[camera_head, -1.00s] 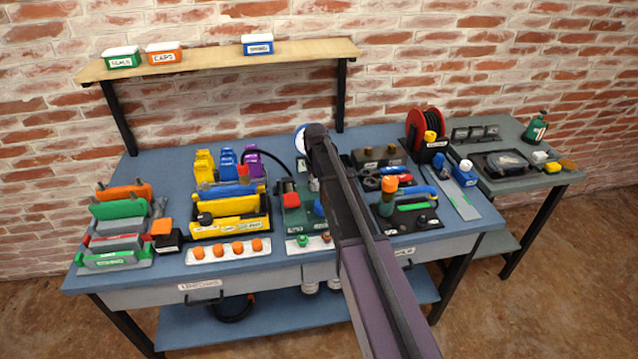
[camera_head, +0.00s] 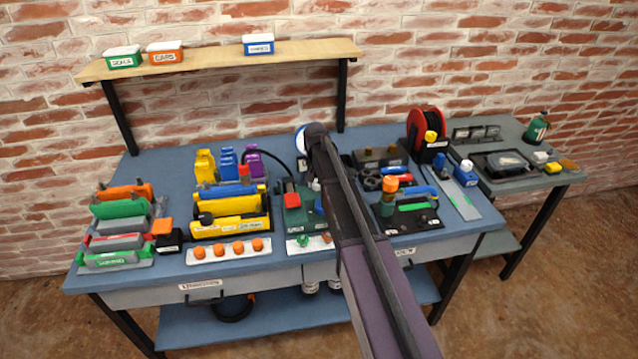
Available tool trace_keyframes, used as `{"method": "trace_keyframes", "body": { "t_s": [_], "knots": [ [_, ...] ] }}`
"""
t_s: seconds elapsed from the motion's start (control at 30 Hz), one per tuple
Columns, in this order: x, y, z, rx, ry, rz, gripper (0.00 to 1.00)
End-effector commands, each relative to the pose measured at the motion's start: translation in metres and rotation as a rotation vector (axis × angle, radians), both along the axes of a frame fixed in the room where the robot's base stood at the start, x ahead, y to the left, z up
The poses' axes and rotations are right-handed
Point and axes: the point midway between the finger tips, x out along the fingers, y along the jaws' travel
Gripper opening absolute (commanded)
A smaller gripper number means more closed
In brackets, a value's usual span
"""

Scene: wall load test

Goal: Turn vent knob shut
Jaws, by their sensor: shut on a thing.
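My arm (camera_head: 365,235) reaches from the lower right up over the middle of the bench, with its far joint (camera_head: 317,136) above the bench. My gripper is hidden behind the arm. A green plate (camera_head: 292,219) lies left of the arm and is partly covered by it. It carries a red block (camera_head: 291,199), and a small blue part (camera_head: 319,207) shows right at the arm's edge. No part in view is clearly labelled as the vent knob, so I cannot tell which it is or how it is turned.
A yellow rack (camera_head: 232,226) and a white strip with orange knobs (camera_head: 196,261) stand left of the plate. A dark board with an orange-capped green post (camera_head: 387,202) stands right of the arm. A shelf (camera_head: 215,61) hangs behind. Bare blue bench (camera_head: 160,170) shows at the back left.

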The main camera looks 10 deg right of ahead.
Motion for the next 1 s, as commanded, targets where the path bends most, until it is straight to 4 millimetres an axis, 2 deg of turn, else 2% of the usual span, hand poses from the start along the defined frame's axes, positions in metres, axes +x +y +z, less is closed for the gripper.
{"method": "trace_keyframes", "body": {
  "t_s": [0.3, 0.77, 0.8, 0.9, 1.0],
  "knots": [
    [0.0026, 0.0001, 0.0002, 0.002, -0.004, -0.122, 0.03],
    [0.0029, -0.0005, 0.0002, 0.001, -0.004, -0.137, 0.03],
    [0.0029, -0.0006, 0.0002, 0.001, -0.004, -0.137, 0.59],
    [0.0025, -0.0008, 0.0002, 0.000, -0.003, -0.137, 0.85],
    [0.0018, -0.0009, 0.0002, 0.000, -0.003, -0.137, 0.85]
  ]
}}
